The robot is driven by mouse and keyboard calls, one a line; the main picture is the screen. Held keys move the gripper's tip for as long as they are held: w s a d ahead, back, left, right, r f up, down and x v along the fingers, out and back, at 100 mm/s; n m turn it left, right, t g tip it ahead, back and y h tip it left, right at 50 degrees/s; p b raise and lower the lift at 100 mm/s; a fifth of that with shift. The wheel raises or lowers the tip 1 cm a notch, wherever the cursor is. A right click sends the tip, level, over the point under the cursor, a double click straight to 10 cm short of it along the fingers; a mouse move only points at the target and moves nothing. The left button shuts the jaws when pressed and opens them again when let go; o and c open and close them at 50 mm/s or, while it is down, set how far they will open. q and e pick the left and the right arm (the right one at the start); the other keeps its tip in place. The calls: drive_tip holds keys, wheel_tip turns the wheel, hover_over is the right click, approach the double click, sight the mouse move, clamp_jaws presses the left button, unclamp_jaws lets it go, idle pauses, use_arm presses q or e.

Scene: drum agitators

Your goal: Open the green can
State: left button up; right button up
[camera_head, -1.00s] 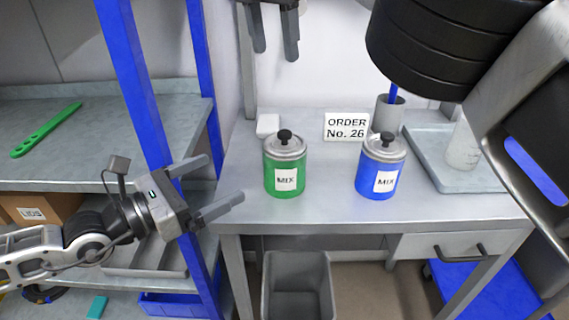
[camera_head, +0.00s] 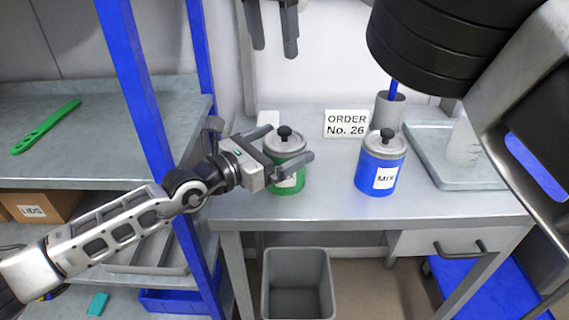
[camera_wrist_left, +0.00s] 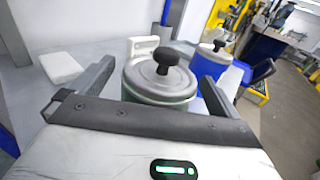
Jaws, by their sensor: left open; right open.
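The green can (camera_head: 291,178) stands upright on the grey table, with a grey lid (camera_head: 285,146) and black knob (camera_head: 284,132) on top. My left gripper (camera_head: 289,144) is open at the can, its fingers on either side of it near lid height. The left wrist view shows the lid (camera_wrist_left: 150,82) between the two open fingers (camera_wrist_left: 156,92); whether they touch the can is not clear. Part of the can and its label is hidden behind the gripper.
A blue can (camera_head: 378,180) with a lid stands to the right, apart from the green one. Behind are an order sign (camera_head: 346,124) and a grey cup (camera_head: 389,112). A tray (camera_head: 463,174) lies at right. A blue shelf post (camera_head: 140,85) stands at left.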

use_arm(q)
drive_tip(key=c, duration=1.4)
drive_tip(key=shift+c, duration=0.2)
use_arm(e)
drive_tip(key=n+y, duration=0.3)
drive_tip(key=n, duration=1.5)
hover_over(285, 128)
drive_tip(key=s+d, duration=0.1)
drive_tip(key=s, duration=0.1)
wheel_tip(285, 128, down, 4)
drive_tip(key=f, duration=0.4)
drive_tip(key=w+f, duration=0.1)
drive_tip(key=f, duration=0.3)
drive_tip(key=a+f, duration=0.1)
drive_tip(key=f, duration=0.2)
drive_tip(key=shift+w+f, duration=0.35)
drive_tip(key=shift+f, duration=0.05)
